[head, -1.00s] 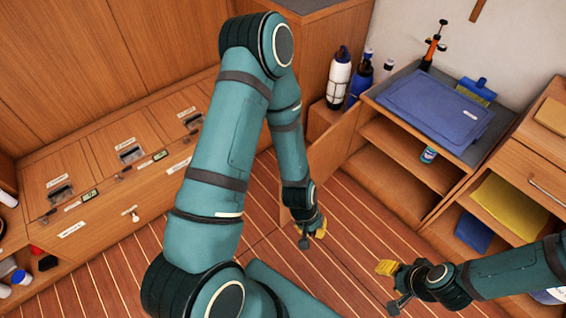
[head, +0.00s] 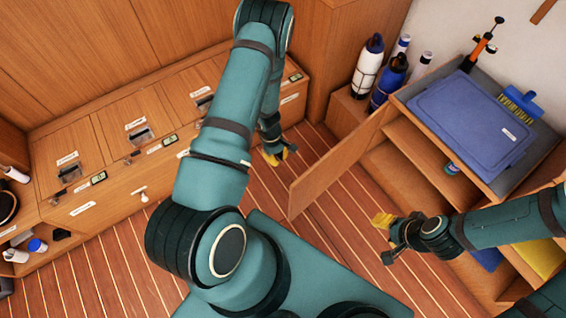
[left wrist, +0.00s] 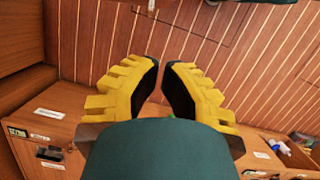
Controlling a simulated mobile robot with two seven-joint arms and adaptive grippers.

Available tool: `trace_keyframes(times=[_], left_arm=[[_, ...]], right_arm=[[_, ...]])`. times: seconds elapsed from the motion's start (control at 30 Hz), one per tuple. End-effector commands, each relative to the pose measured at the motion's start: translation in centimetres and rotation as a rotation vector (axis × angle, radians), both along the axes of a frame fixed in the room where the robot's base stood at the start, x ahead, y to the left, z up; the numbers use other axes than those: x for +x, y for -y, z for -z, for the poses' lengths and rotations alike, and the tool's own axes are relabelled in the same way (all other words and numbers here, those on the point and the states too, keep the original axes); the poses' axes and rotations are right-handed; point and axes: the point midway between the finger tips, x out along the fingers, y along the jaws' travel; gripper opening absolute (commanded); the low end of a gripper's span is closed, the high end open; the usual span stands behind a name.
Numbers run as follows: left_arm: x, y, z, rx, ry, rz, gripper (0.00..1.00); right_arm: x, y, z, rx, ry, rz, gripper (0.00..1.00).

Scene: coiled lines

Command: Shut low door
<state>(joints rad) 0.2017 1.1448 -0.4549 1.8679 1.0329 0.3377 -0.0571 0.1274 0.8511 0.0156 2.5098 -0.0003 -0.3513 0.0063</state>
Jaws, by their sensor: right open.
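The low door (head: 342,164) is a wooden panel standing open at the left side of the low cabinet at the right of the head view. It juts out over the floor, leaving the shelves open. My left gripper (head: 279,155) is over the floor to the left of the door, apart from it. In the left wrist view its yellow fingers (left wrist: 160,80) have a narrow gap with bare floor behind, and hold nothing. My right gripper (head: 388,239) is open and empty, to the right of the door's lower free edge and in front of the cabinet, with no visible contact.
A blue mat (head: 470,122) lies on the cabinet top. Bottles (head: 368,66) stand behind the door. A wooden bench (head: 112,182) with latched lids runs along the left. Striped floor (head: 262,195) lies clear between bench and door.

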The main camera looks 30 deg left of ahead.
Motion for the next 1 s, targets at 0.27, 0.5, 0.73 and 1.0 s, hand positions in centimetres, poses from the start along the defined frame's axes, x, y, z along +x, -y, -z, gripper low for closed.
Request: trace_keyframes(times=[0.27, 0.5, 0.73, 1.0], left_arm=[[-0.4, 1.3, 5.2, -0.002, -0.003, 0.003, 0.0], [-0.7, 2.6, 9.2, -0.003, -0.002, 0.002, 0.0], [-1.3, 5.4, 8.8, -0.001, 0.0, 0.002, 0.0], [-1.4, 6.1, 8.7, 0.001, 0.0, 0.004, 0.0]], right_arm=[[-0.3, 0.0, 1.3, 0.002, -0.006, -0.004, 0.47], [-0.1, 0.0, 2.1, 0.001, -0.001, -0.004, 0.47], [0.0, 0.0, 2.1, 0.001, 0.0, -0.003, 0.47], [0.0, 0.0, 2.1, 0.001, 0.001, -0.004, 0.47]])
